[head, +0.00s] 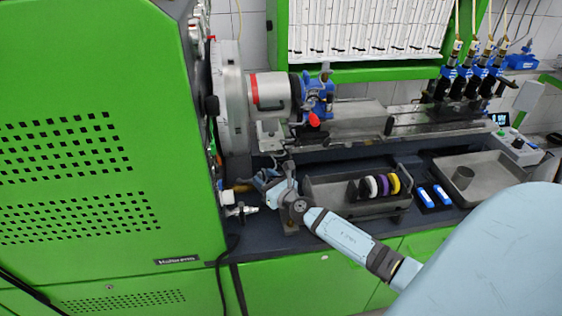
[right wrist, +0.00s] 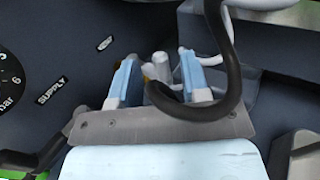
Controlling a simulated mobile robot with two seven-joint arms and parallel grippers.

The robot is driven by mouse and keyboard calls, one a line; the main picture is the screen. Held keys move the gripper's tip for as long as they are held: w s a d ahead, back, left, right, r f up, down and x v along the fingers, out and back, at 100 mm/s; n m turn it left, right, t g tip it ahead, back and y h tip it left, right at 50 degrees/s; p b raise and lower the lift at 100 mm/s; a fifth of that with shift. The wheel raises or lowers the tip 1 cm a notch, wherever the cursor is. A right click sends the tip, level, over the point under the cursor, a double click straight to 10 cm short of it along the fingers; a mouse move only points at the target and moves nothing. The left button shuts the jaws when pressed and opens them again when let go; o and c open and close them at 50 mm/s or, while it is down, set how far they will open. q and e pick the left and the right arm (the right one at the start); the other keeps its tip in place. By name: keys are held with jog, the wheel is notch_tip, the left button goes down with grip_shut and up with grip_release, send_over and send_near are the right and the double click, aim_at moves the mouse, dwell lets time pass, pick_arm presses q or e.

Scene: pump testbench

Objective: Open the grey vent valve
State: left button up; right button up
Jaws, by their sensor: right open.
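My right gripper (head: 264,180) is low at the bench's left end, beside the green cabinet. In the right wrist view its two light-blue fingers (right wrist: 158,76) are apart. A small grey fitting (right wrist: 161,64), which looks like the grey vent valve, shows between and beyond the fingertips. I cannot tell whether the fingers touch it, nor how its handle is turned. A black hose loops in front of the right finger and hides part of this spot. My left gripper is not in view.
A gauge (right wrist: 8,82) and a SUPPLY label (right wrist: 51,90) lie left of the fingers. In the head view, a white fitting (head: 238,210) is just below the gripper. A grey tray (head: 345,210) with coloured rings stands to the right. The green cabinet (head: 110,130) blocks the left.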

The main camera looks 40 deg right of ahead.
jog(key=s+b, duration=0.1)
jog(key=s, duration=0.8)
jog(key=shift+s, duration=0.25)
